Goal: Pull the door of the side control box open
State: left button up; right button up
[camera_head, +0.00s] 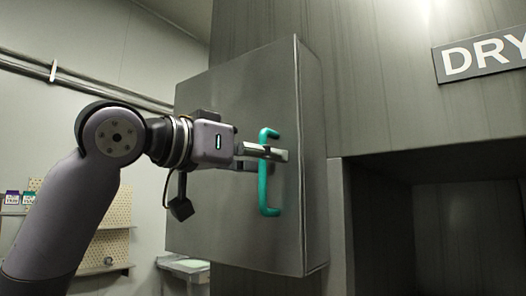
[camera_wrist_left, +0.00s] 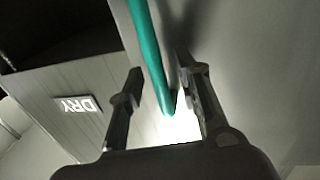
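The side control box (camera_head: 312,160) is a grey metal box on the machine's wall. Its door (camera_head: 215,100) is the broad front face and looks shut. A green, upright, C-shaped handle (camera_head: 263,192) stands out from the door near its right edge. My left gripper (camera_head: 272,155) is at the upper part of the handle. In the left wrist view the two fingers (camera_wrist_left: 162,95) are apart, with the green handle (camera_wrist_left: 150,55) running between them. I see gaps on both sides of the handle. My right gripper is in neither view.
A dark recess (camera_head: 430,230) opens in the machine to the right of the box, below a "DRY" sign (camera_head: 482,56). A pegboard shelf (camera_head: 110,235) and a small light tray (camera_head: 185,264) stand at the left behind my arm. A pipe (camera_head: 90,78) runs along the left wall.

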pick_arm(q)
grip_shut()
dwell(0.4)
dwell(0.5)
